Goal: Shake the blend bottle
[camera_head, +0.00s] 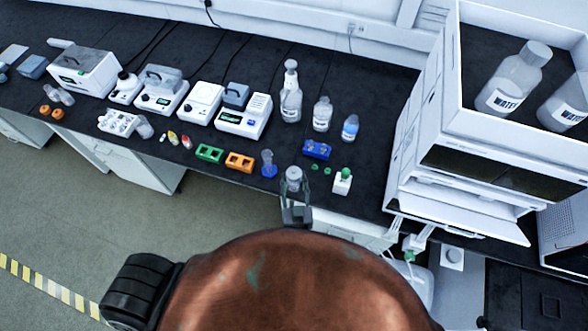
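A small clear bottle with a grey-white cap (293,178) is between the fingertips of a gripper (295,192) at the bench's front edge, in the head view. It looks upright, and I take it to be the blend bottle. The fingers stand on both sides of it and look shut on it. Its contents are too small to make out. My own body hides the arm behind this gripper; a black joint of mine at lower left suggests it is my left. My other gripper does not show.
A blue rack (317,149), a small white holder with a green cap (342,181) and a blue-based cylinder (268,164) stand close by. Labelled bottles (322,114) stand behind. White shelving (430,140) rises at right. Instruments (243,118) line the bench's left and middle.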

